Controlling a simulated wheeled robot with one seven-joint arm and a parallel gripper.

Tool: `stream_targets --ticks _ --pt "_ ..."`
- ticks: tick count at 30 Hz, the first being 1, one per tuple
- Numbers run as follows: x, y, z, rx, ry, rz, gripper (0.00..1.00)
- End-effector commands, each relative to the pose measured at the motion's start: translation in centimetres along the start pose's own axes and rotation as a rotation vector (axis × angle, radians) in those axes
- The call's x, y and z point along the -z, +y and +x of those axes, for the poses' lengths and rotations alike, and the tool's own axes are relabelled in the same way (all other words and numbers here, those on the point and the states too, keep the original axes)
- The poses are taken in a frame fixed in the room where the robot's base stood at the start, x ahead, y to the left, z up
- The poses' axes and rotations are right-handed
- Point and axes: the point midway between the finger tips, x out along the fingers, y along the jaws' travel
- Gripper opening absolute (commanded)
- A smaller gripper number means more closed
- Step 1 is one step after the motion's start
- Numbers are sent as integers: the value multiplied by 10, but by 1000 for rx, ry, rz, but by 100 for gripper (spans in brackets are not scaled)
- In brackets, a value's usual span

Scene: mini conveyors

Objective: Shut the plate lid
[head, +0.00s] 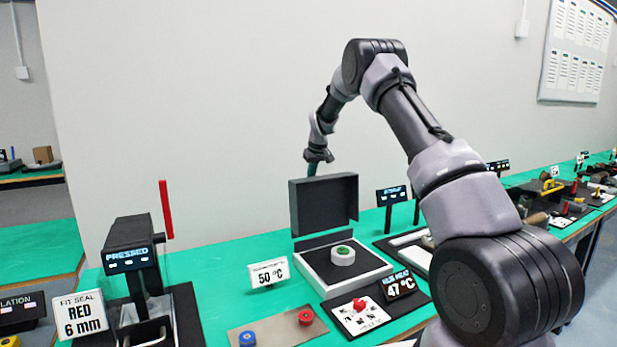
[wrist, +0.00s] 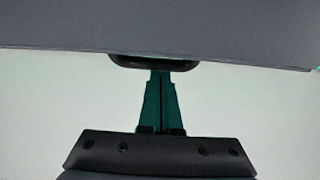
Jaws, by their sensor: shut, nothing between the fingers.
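The plate lid (head: 325,205) is a dark grey panel standing upright, open, at the back of a light box with a dark plate (head: 328,282). A white round piece with a green top (head: 343,255) sits on the plate. My gripper (head: 310,173) is just above the lid's top edge, near its left half, pointing down; its fingertips are small here. In the wrist view my gripper (wrist: 161,75) shows green fingers together, with nothing between them. A broad grey surface, apparently the lid (wrist: 160,28), fills the top of that view. Whether the fingers touch it is unclear.
A mat (head: 278,330) with red and blue knobs lies in front. A dark press (head: 135,260) stands at left.

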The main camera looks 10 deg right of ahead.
Motion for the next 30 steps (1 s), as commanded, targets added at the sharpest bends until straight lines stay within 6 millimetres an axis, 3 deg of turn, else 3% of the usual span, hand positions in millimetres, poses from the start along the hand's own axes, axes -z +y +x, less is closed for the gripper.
stream_targets --ticks 20,30 --pt "-9 1 -10 1 27 2 0" --pt "-36 3 -35 2 200 7 0"
